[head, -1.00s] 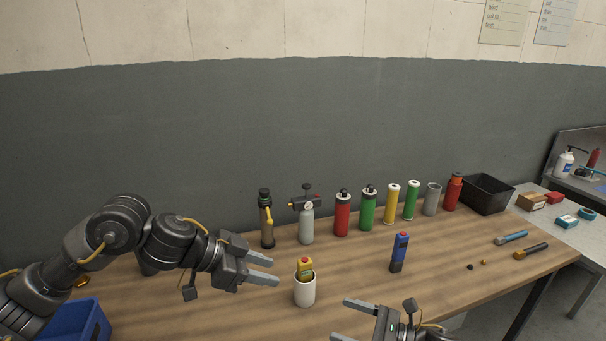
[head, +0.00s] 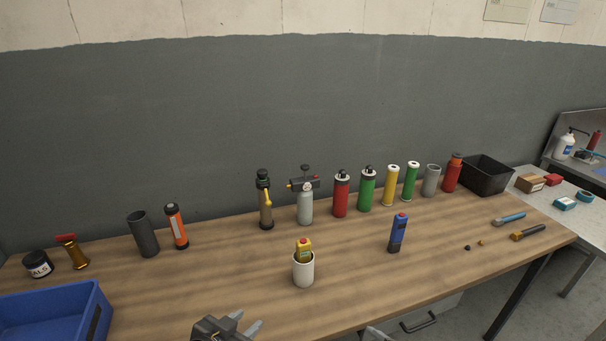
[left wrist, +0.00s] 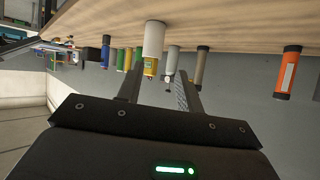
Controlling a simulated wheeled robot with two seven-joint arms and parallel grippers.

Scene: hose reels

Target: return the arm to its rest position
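The wooden table (head: 200,279) holds the white cup (head: 303,270) with a yellow device in it, a blue device (head: 398,233), a row of bottles and cylinders along the back, a blue bin (head: 50,318) and a black bin (head: 487,174). The table's middle left is clear.

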